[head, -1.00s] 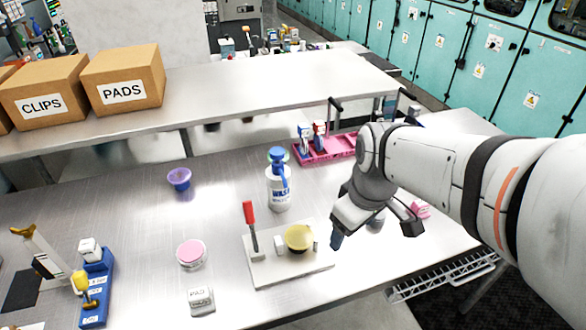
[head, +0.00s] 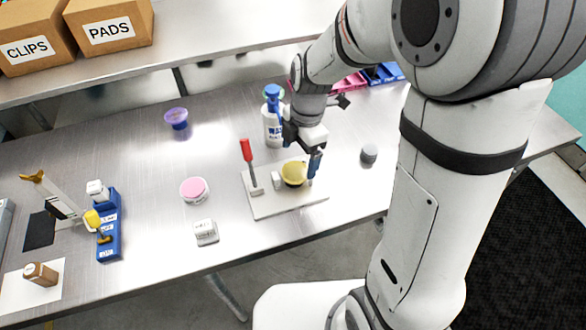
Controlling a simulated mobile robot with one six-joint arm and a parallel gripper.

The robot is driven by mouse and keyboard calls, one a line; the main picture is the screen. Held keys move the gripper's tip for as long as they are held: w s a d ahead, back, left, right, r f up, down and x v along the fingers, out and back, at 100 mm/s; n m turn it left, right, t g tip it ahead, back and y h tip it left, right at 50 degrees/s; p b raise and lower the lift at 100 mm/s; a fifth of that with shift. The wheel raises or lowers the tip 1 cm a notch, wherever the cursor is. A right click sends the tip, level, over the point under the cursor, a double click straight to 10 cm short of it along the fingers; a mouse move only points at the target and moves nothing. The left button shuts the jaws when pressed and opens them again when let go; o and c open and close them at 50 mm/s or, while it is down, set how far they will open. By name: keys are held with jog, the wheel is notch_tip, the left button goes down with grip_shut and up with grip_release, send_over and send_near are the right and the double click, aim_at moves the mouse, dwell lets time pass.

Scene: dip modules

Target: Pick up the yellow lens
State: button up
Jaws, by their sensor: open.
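The yellow lens (head: 294,174) is a round yellow disc. It sits on a white board (head: 290,205) that also carries a red-handled clamp (head: 249,162) and a small white block (head: 277,182). My gripper (head: 299,164) is open over the lens, pointing down, with a dark finger (head: 315,163) close by the lens's right side. The other finger is hard to make out behind the lens. I cannot tell whether either finger touches the lens.
A wash bottle (head: 272,125) stands just behind the board. A pink-topped dish (head: 194,190), a PAD box (head: 206,232) and a purple cup (head: 176,119) are to the left. A grey cylinder (head: 369,153) is to the right.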

aim_at(295, 171)
jog(key=f, duration=0.4)
jog(key=shift+s+a+f+p, duration=0.1)
jog(key=shift+a+f+p, duration=0.05)
jog(key=shift+a+p, duration=0.25)
jog(key=c, duration=1.1)
